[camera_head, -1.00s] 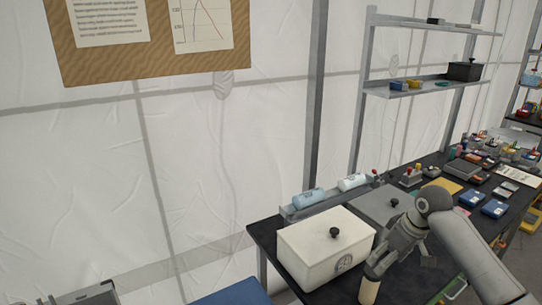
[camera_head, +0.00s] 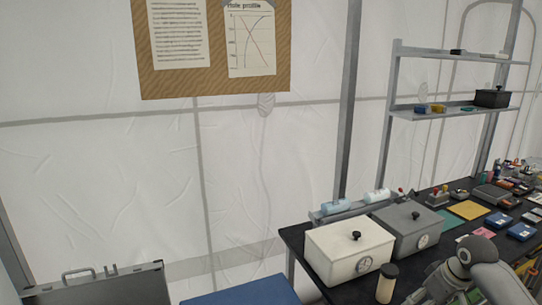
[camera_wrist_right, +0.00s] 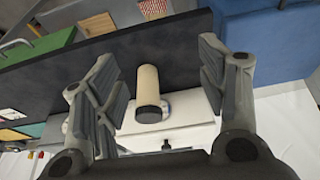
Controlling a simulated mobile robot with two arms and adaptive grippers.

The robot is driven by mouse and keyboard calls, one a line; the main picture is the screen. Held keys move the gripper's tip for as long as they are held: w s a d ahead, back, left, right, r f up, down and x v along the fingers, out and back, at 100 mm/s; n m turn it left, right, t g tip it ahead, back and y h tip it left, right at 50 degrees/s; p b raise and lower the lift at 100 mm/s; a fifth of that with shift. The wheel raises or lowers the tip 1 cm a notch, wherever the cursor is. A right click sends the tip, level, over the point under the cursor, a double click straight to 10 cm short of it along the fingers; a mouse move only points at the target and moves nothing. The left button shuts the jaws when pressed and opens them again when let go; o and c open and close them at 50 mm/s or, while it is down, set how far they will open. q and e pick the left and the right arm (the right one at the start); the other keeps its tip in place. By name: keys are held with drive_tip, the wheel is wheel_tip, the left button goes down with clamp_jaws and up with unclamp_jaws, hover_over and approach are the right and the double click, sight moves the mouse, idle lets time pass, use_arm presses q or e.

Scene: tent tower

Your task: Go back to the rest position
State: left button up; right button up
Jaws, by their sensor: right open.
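My right gripper (camera_head: 428,296) is low at the right of the head view, partly cut off by the bottom edge. In the right wrist view the same gripper (camera_wrist_right: 160,95) has its fingers wide apart, with nothing between them in contact. A cream jar with a black lid (camera_head: 387,283) stands upright on the front edge of the dark table, left of the gripper. It also shows in the wrist view (camera_wrist_right: 148,85), beyond the open fingers and apart from them. My left gripper is not in view.
A white lidded box (camera_head: 345,254) and a grey lidded box (camera_head: 408,231) stand behind the jar. The dark table (camera_head: 350,292) holds many small items farther right. A metal shelf (camera_head: 455,112) stands behind. A blue surface (camera_head: 245,293) and an open grey case (camera_head: 95,288) are at lower left.

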drive_tip(key=s+d+x, duration=0.1)
drive_tip(key=x, duration=0.8)
drive_tip(key=s+a+f+m+b, duration=0.1)
drive_tip(key=s+f, duration=0.4)
drive_tip(key=f, duration=0.6)
drive_tip(key=s+a+f+m+g+h+b, duration=0.1)
drive_tip(key=s+f, duration=0.4)
drive_tip(key=f, duration=0.6)
drive_tip(key=s+a+f+m+b, duration=0.15)
drive_tip(key=s+f, duration=0.35)
drive_tip(key=f, duration=0.6)
drive_tip(key=s+a+f+b, duration=0.1)
drive_tip(key=s+a+f, duration=0.2)
drive_tip(key=s, duration=0.9)
drive_tip(key=s+a+f+n+g+b, duration=0.1)
drive_tip(key=s+a+f, duration=0.3)
drive_tip(key=s+f, duration=0.5)
drive_tip(key=s+a+f+n+b, duration=0.1)
drive_tip(key=s+a+f, duration=0.3)
drive_tip(key=s, duration=1.1)
wheel_tip(320, 180, down, 3)
drive_tip(key=shift+a+r, duration=0.2)
